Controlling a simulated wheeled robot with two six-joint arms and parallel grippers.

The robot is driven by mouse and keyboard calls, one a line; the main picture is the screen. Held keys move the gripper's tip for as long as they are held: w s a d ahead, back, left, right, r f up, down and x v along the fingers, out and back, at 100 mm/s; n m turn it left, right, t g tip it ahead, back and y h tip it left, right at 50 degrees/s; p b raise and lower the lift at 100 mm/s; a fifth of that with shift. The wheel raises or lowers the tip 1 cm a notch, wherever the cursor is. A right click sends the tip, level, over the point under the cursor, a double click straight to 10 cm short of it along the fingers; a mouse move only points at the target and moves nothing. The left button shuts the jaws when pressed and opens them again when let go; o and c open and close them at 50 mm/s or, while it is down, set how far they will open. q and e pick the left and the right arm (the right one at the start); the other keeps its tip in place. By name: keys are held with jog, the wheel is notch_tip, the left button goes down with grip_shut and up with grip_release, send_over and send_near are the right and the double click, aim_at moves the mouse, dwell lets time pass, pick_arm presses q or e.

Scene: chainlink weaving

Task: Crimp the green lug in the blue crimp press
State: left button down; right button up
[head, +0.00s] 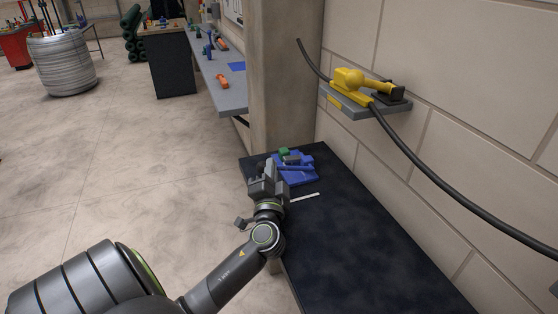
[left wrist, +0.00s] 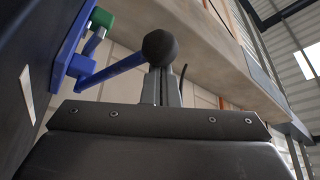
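The blue crimp press (head: 302,179) stands at the far end of the dark bench. A green piece (head: 284,152), which looks like the lug, sits at the press beside a grey part. In the left wrist view, the green piece (left wrist: 101,18) tops a grey cylinder at the blue press body (left wrist: 68,50). A blue lever (left wrist: 115,70) runs from the press to a black ball knob (left wrist: 160,48). My left gripper (head: 267,170) is at the lever's knob end, its fingers close together and apparently shut on the lever. The knob hides the fingertips. My right gripper is out of view.
A white strip (head: 304,197) lies on the dark bench (head: 375,255), whose near part is clear. A yellow tool (head: 350,82) sits on a grey wall shelf (head: 372,110), with a black cable hanging along the wall. A concrete pillar (head: 283,75) stands behind the press.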

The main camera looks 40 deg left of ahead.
pick_arm(q)
jog(key=shift+s, duration=0.1)
jog(key=shift+s+d+f, duration=0.15)
jog(key=shift+s+f, duration=0.05)
jog(key=b+v, duration=0.2)
jog(key=shift+s+d+f, duration=0.2)
jog(key=shift+f, duration=0.1)
jog(key=r+b+v, duration=0.2)
jog(key=v, duration=0.9)
jog(key=shift+s+d+r, duration=0.35)
jog(key=shift+r, duration=0.2)
